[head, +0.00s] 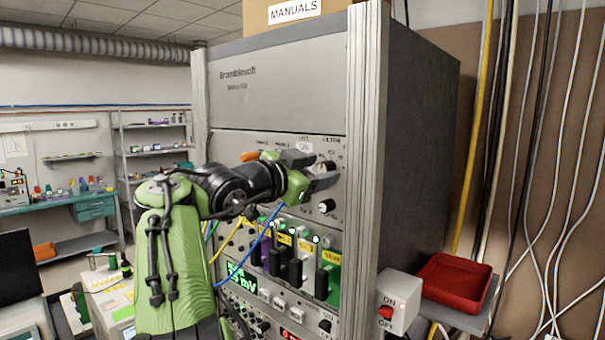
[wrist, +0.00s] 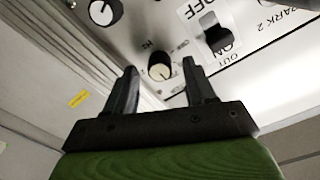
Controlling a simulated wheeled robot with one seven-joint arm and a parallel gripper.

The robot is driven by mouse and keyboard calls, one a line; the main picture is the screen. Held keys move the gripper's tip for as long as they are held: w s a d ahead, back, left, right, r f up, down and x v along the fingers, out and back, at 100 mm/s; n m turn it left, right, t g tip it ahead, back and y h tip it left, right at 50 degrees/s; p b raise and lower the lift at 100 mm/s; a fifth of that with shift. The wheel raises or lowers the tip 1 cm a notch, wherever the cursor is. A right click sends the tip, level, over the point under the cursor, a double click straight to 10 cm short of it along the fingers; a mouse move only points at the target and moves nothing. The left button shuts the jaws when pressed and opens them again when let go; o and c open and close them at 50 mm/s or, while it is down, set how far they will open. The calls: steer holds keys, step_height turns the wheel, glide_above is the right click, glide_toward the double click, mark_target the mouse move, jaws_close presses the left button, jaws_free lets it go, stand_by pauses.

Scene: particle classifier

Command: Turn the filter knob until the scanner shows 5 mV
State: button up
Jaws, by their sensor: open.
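The filter knob (wrist: 160,66), dark with a pale face, shows between my fingertips in the wrist view. In the head view it sits under the FILTER label (head: 331,141), partly hidden by my gripper (head: 324,174). My gripper is open, with one finger to each side of the knob in the wrist view; I cannot tell whether the fingers touch it or reach around it. The scanner display (head: 241,277) glows green low on the rack, crossed by a blue cable. It shows a value in mV, but its digits are not clearly legible.
A second knob (head: 326,206) is just below; a toggle switch (wrist: 214,35) is beside the filter knob. Cables and coloured modules (head: 293,271) lie lower on the rack. An ON/OFF box (head: 400,300) and red tray (head: 455,281) stand at right.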

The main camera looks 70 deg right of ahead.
steer(key=b+v, duration=0.2)
steer(key=v, duration=1.3)
steer(key=shift+a+b, duration=0.2)
steer(key=shift+b, duration=0.15)
